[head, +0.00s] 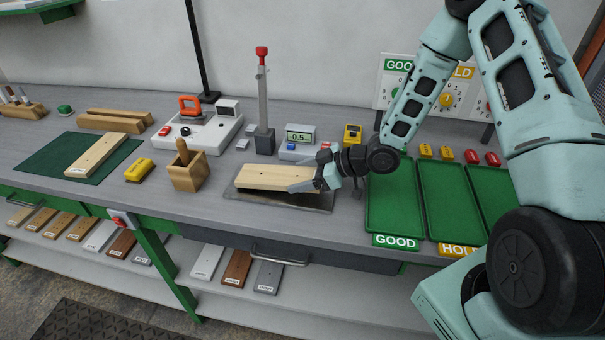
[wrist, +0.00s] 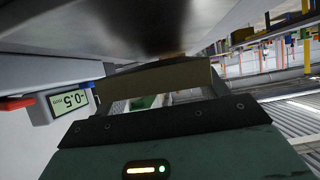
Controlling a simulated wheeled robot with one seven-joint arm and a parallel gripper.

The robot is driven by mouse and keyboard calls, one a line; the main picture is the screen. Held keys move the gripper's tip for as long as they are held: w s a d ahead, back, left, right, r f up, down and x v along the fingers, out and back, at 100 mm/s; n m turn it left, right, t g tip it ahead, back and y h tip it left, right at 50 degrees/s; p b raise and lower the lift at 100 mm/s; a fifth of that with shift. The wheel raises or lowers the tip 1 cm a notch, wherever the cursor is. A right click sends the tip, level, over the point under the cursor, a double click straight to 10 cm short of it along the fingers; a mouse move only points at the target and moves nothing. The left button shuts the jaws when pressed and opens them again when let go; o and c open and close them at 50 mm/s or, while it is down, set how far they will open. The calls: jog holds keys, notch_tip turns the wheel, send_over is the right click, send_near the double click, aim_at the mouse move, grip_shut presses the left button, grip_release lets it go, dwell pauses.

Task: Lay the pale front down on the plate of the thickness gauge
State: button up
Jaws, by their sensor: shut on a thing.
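The pale front (head: 268,177) is a light wooden board, roughly level, over the dark plate (head: 285,203) of the thickness gauge. My gripper (head: 318,180) is shut on its right end. In the wrist view the end of the front (wrist: 165,75) shows between the jaws, close to the dark plate surface (wrist: 170,25); I cannot tell if the two touch. The thickness gauge's post (head: 263,105) with a red knob stands behind the board. Its display (head: 299,137) reads about -0.5 and also shows in the wrist view (wrist: 70,99).
Green trays marked GOOD (head: 395,205) and HOLD (head: 450,205) lie to the right. A wooden block holder (head: 188,176) and a yellow item (head: 139,170) stand left of the plate. Another pale board (head: 97,155) lies on a green mat (head: 58,150). An orange-handled device (head: 208,130) stands behind.

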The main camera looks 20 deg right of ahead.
jog(key=shift+f, duration=0.35)
dwell(0.6)
jog(key=o, duration=1.2)
jog(key=c, duration=1.2)
jog(key=shift+o, duration=0.2)
jog(key=shift+s+d, duration=0.9)
jog(key=shift+d, duration=0.3)
jog(key=shift+s+d+p, duration=0.25)
jog(key=shift+s+d, duration=0.2)
jog(key=shift+d, duration=0.2)
jog(key=shift+s+d+p, duration=0.2)
jog(key=shift+s+d, duration=0.25)
jog(key=shift+d, duration=0.15)
